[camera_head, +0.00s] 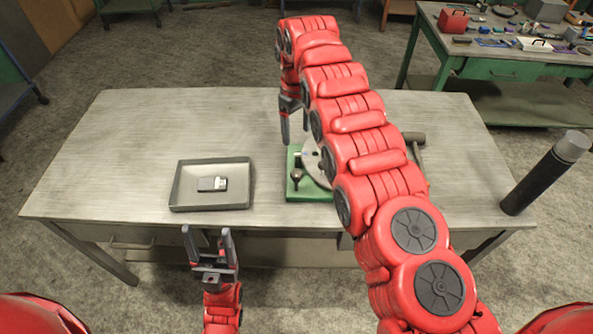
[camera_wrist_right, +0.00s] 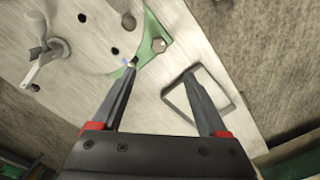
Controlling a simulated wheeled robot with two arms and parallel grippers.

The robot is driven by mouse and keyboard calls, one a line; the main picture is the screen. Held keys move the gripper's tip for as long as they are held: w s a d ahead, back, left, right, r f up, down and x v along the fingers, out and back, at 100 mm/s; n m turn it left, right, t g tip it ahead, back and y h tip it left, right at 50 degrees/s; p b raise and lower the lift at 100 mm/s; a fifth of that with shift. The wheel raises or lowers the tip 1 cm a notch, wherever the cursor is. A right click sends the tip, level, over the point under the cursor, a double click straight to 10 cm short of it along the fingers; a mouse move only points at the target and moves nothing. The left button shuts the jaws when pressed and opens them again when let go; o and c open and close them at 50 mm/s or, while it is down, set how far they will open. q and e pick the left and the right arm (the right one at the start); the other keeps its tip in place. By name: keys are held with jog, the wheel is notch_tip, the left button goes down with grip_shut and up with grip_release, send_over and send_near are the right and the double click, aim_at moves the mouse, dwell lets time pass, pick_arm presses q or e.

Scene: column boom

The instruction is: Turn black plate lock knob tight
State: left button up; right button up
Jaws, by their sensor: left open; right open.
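The black lock knob (camera_head: 296,176) stands at the near left of a green base (camera_head: 306,196), beside a round grey plate (camera_head: 318,168). In the right wrist view, a small round knob (camera_wrist_right: 158,45) shows at the green corner, ahead of the fingers; it seems to be the same one. My right gripper (camera_head: 294,130) is open, pointing down behind the knob and apart from it. In its wrist view the fingers (camera_wrist_right: 165,80) are spread with nothing between them. My left gripper (camera_head: 208,240) is open and empty in front of the table's near edge. My right arm hides much of the plate.
A grey tray (camera_head: 181,200) with a small dark and silver part (camera_head: 212,184) lies left of the base. A crank handle (camera_wrist_right: 45,60) shows in the right wrist view. A dark cylinder (camera_head: 545,174) stands at the table's right end. The table's left side is clear.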

jog(key=b, duration=1.2)
send_over(296, 172)
notch_tip(296, 172, down, 12)
jog(key=shift+s+f, duration=0.15)
jog(key=shift+f, duration=0.1)
jog(key=shift+f+p, duration=0.1)
jog(key=shift+p, duration=0.5)
notch_tip(296, 172, down, 4)
jog(key=shift+d+r+p, duration=0.1)
jog(key=shift+r+p, duration=0.05)
jog(key=shift+p, duration=0.4)
jog(key=shift+f, duration=0.55)
grip_shut()
